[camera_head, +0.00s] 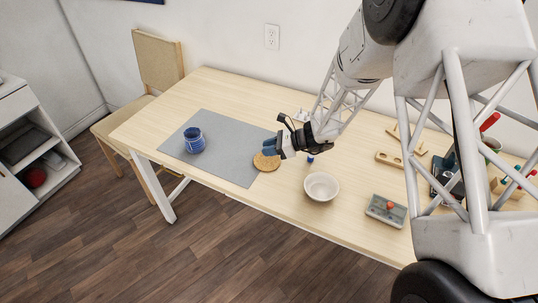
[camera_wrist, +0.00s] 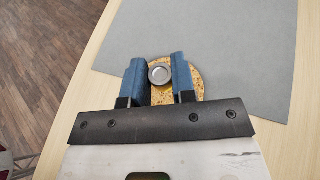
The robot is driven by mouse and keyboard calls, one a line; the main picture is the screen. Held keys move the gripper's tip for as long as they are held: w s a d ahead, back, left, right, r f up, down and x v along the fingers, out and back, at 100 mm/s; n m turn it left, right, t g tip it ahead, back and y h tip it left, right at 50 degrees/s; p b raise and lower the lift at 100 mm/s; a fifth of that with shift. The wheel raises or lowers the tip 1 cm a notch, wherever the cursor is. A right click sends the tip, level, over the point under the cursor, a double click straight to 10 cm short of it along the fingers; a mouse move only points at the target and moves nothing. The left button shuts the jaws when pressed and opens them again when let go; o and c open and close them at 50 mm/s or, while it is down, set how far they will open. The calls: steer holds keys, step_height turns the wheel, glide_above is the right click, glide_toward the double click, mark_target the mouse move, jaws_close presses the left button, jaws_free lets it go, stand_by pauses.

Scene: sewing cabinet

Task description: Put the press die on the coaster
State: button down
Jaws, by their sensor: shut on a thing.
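The press die (camera_wrist: 160,73) is a small round metal piece, seen end-on between the blue fingertips of my gripper (camera_wrist: 156,78) in the wrist view. My gripper is shut on it. The coaster (camera_wrist: 200,88) is a round, speckled cork disc directly behind the die and fingers in this view. In the head view the coaster (camera_head: 266,163) lies at the right edge of the grey mat, with my gripper (camera_head: 270,147) over its far side. The die cannot be made out in the head view. I cannot tell whether the die touches the coaster.
The grey mat (camera_head: 222,160) carries a blue mug (camera_head: 194,142) at its left. A white bowl (camera_head: 321,188) stands right of the coaster, and a small blue-topped item (camera_head: 310,159) is behind it. A grey-green tray (camera_head: 386,210) and several tools are further right.

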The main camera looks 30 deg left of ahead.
steer(key=shift+f, duration=1.7)
steer(key=shift+f, duration=0.1)
steer(key=c, duration=0.9)
jaws_free()
steer(key=shift+c, duration=0.2)
steer(key=shift+d, duration=0.1)
steer(key=shift+v, duration=6)
